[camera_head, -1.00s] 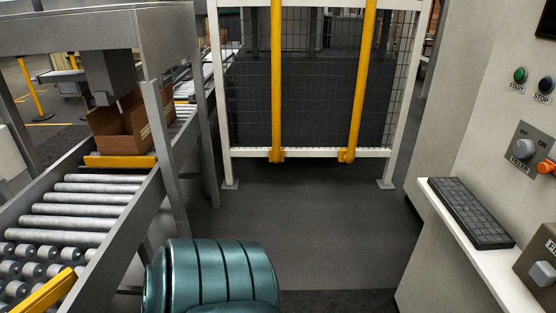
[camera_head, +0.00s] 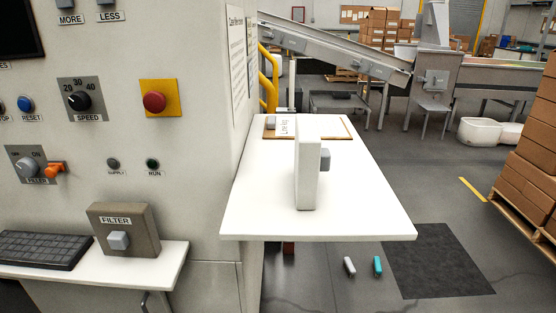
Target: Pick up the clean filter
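An upright white slab-shaped block (camera_head: 307,178) with a grey knob (camera_head: 325,160) on its right side stands on the white table (camera_head: 255,205). It looks like a filter, but I see no readable label on the block itself. A brown-grey box marked FILTER (camera_head: 140,243), with a pale grey knob on its front, is at the control cabinet on the left, above a small white shelf. Neither of my grippers is in view.
A brown board (camera_head: 339,128) with a white label lies at the table's back, partly behind the white block. The control cabinet (camera_head: 210,160) borders the table's left. Two small cylinders and a dark mat (camera_head: 436,260) lie on the floor. Stacked cartons (camera_head: 530,175) stand at right.

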